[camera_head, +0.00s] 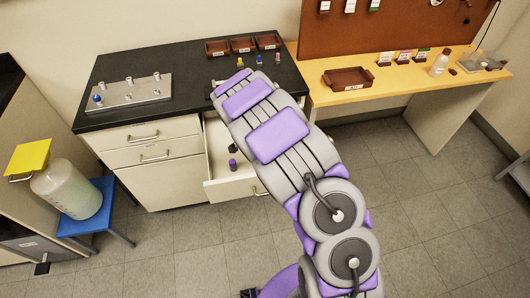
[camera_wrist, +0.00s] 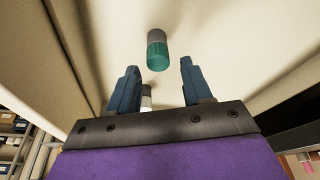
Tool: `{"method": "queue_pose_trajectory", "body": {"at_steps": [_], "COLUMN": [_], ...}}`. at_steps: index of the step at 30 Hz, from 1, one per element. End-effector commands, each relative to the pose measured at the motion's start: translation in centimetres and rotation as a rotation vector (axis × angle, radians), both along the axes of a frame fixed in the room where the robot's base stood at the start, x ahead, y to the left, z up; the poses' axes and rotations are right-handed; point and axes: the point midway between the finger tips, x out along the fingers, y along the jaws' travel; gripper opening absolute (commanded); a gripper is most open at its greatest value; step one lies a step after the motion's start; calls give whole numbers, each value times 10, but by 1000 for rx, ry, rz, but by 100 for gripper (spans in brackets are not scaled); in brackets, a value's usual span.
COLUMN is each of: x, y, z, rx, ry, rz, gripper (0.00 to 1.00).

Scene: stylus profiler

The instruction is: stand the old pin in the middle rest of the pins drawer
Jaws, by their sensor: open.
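The drawer (camera_head: 235,190) under the black counter is pulled open. Inside it are a small purple object (camera_head: 233,165) and a dark one (camera_head: 234,148); their details are too small to tell. In the wrist view, my gripper (camera_wrist: 160,68) is open, its two blue fingers apart and holding nothing. A green pin with a grey end (camera_wrist: 157,50) is just beyond the fingertips against a cream surface. A grey and white piece (camera_wrist: 147,98) shows between the fingers, partly hidden by the gripper body. I cannot tell which pin is the old one. My arm hides the gripper in the head view.
A metal plate with several posts (camera_head: 128,92), one blue-topped, stands on the counter. Small brown trays (camera_head: 243,45) and yellow, blue and pink pieces are at its back. The wooden bench holds a brown tray (camera_head: 348,79) and a bottle (camera_head: 440,64). A jug (camera_head: 68,190) stands at left.

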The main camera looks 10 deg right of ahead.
Motion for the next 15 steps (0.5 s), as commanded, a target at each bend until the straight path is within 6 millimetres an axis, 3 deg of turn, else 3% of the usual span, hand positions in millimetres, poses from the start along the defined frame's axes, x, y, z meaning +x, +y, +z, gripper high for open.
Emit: {"method": "queue_pose_trajectory", "body": {"at_steps": [15], "x": [-5], "y": [13], "z": [45], "rx": [0], "ry": [1], "rz": [-1], "gripper": [50]}}
